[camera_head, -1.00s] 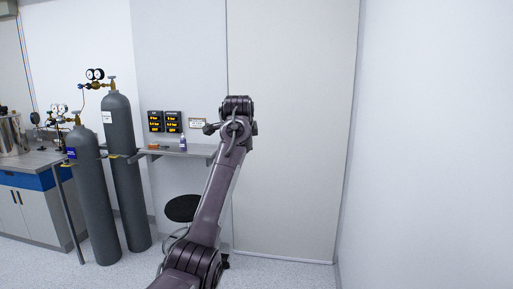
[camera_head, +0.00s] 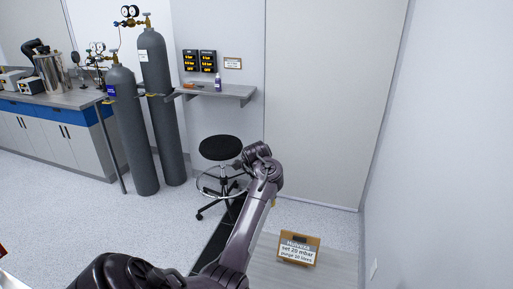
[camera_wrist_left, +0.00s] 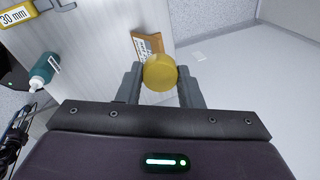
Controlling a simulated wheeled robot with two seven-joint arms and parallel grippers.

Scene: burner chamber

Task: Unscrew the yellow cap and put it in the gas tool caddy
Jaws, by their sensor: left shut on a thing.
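The round yellow cap (camera_wrist_left: 159,72) sits between the two fingers of my left gripper (camera_wrist_left: 160,77), which is shut on it in the left wrist view. In the head view my left arm reaches forward from the bottom. Its gripper is mostly hidden behind the wrist, with only a small bit of yellow showing below it. A brown wooden piece with a white label about purging and 20 mbar (camera_head: 298,248) stands on the pale bench, and also shows beyond the cap in the left wrist view (camera_wrist_left: 147,45). I cannot tell whether it is the gas tool caddy. My right gripper is out of view.
The pale bench (camera_head: 340,268) is mostly bare around the wooden piece. In the left wrist view a green bottle (camera_wrist_left: 44,70) and a yellow item marked 30 mm (camera_wrist_left: 17,14) lie to the left. A black stool (camera_head: 221,148) and grey gas cylinders (camera_head: 132,130) stand beyond.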

